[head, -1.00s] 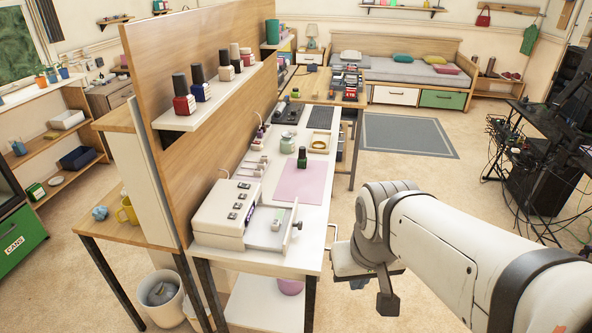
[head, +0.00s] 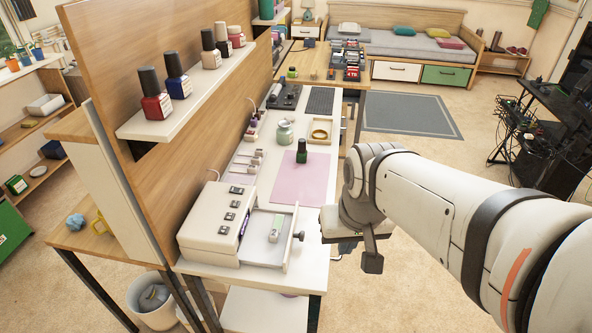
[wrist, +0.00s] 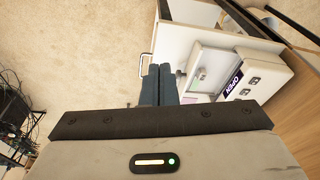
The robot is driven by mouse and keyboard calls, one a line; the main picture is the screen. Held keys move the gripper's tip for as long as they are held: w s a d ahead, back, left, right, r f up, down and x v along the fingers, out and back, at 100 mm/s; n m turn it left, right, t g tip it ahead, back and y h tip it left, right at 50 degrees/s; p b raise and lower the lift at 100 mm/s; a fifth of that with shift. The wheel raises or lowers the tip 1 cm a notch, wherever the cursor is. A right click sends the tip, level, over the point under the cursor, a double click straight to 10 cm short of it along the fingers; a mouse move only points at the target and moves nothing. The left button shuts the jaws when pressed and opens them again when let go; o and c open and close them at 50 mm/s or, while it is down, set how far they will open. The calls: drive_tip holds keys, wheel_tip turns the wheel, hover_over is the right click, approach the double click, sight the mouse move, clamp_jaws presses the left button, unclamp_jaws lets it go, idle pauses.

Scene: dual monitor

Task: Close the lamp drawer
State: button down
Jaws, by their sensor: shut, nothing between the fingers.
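The lamp is a white box (head: 215,222) with several dark buttons, near the front end of the white desk. Its drawer (head: 262,240) is pulled out to the right, with a dark knob (head: 299,236) on its front panel and a small pale item (head: 276,228) inside. In the wrist view the lamp (wrist: 245,80) and open drawer (wrist: 207,68) lie right of my fingers.
A green-black bottle (head: 302,150) stands on a pink mat (head: 300,180) behind the lamp. A jar (head: 285,132) is farther back. A wooden partition (head: 190,130) with a bottle shelf (head: 185,110) rises at left.

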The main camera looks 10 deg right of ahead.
drive_tip(key=w+d+f+m+y+b, duration=0.3)
drive_tip(key=w+d+f+m+y, duration=0.15)
drive_tip(key=w+f+m, duration=0.55)
drive_tip(key=w+d+f+m+y+b, duration=0.2)
drive_tip(key=w+d+f+m+y, duration=0.4)
drive_tip(key=m, duration=0.5)
drive_tip(key=w+a+f, duration=0.1)
drive_tip(key=a+f, duration=0.1)
drive_tip(key=w+a+f+h, duration=0.1)
drive_tip(key=a+f, duration=0.2)
drive_tip(key=w+a+f+h+b, duration=0.1)
drive_tip(key=a+f, duration=0.1)
drive_tip(key=shift+w+a+f, duration=0.15)
drive_tip(key=shift+a+f, duration=0.05)
drive_tip(key=shift+a, duration=0.1)
drive_tip(key=shift+w+a+r, duration=0.15)
drive_tip(key=shift+w+a, duration=0.05)
drive_tip(key=shift+a, duration=0.4)
drive_tip(key=shift+w+a+r, duration=0.1)
drive_tip(key=shift+w+a, duration=0.1)
drive_tip(key=shift+a, duration=0.35)
drive_tip(key=shift+w+a, duration=0.2)
drive_tip(key=shift+a, duration=0.4)
